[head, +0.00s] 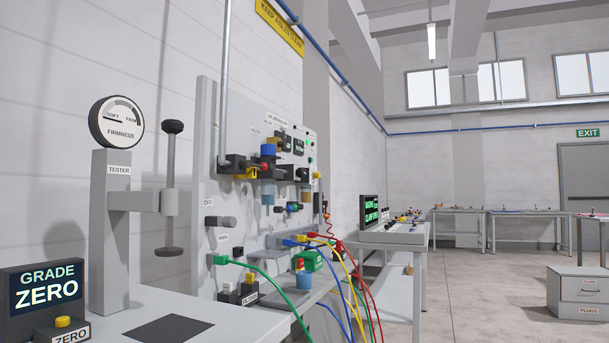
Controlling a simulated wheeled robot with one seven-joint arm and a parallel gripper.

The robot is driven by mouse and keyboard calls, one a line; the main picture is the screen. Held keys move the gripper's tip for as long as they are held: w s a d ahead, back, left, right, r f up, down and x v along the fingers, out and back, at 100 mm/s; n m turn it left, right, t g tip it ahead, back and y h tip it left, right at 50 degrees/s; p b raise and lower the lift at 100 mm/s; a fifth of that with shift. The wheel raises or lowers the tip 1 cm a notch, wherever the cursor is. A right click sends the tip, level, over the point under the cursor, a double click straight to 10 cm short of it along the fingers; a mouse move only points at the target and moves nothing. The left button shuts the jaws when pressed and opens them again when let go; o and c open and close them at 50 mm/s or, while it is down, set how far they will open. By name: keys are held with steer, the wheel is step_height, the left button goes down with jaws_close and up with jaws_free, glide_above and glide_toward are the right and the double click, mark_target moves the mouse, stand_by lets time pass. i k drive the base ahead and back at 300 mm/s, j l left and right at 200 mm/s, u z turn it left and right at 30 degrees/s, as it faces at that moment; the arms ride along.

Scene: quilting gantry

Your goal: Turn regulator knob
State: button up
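A blue knob (268,150) sits on top of a dark air unit on the upright grey panel (208,130), left of the picture's middle. It looks like the regulator knob, but I cannot read a label on it. Under it are a small red part (265,166) and a bluish bowl (268,192). A grey pipe (224,80) comes down to the left end of this unit, near a yellow part (243,174). My gripper is not in view, and nothing covers the blue knob.
A firmness tester (110,220) with a round dial and a bench (245,325) stand in front on the left. Green, blue, yellow and red hoses (275,283) hang from the panel's lower part. The floor (490,290) at right is open, with a grey drawer box (580,290).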

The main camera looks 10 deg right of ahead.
mark_target(299, 173)
steer(key=i+l+u, duration=0.2)
steer(key=l+u, duration=0.25)
steer(key=l, duration=0.85)
steer(key=l+u, duration=0.4)
steer(key=l, duration=0.95)
steer(key=i+l+u, duration=0.1)
steer(key=l, duration=0.3)
